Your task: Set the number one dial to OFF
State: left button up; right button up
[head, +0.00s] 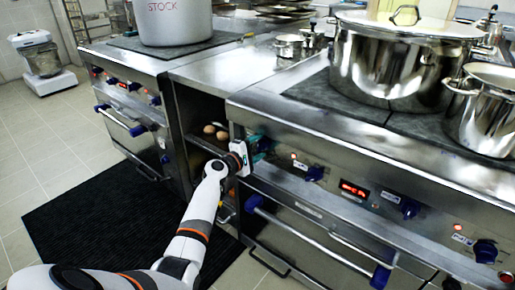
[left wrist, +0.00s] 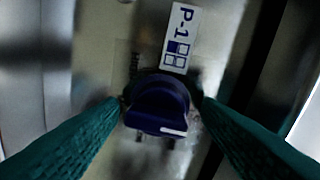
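The number one dial is a dark blue knob (left wrist: 158,108) below a white label reading P-1 (left wrist: 180,38) in the left wrist view. A pale mark shows near its lower right edge. My left gripper (left wrist: 160,106) has its two teal fingers apart, one on each side of the knob. A narrow gap seems to show at each fingertip; firm contact cannot be made out. In the head view my left gripper (head: 258,146) is at the left end of the right stove's front panel and hides the knob. My right gripper is not in view.
The panel also carries a blue dial (head: 314,173), a red display (head: 354,189) and another dial (head: 409,208). A door handle bar (head: 310,240) runs below. A large steel pot (head: 395,65) stands on top. An open shelf with eggs (head: 215,131) is left of my gripper.

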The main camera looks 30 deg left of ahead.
pick_arm(q)
jog(key=shift+s, duration=0.25)
jog(key=s+a+p, duration=0.1)
jog(key=s+p, duration=0.1)
jog(key=s, duration=0.9)
jog(key=shift+s+r, duration=0.25)
jog(key=shift+r, duration=0.1)
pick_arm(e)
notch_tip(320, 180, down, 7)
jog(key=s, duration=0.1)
pick_arm(q)
jog(key=shift+a, duration=0.1)
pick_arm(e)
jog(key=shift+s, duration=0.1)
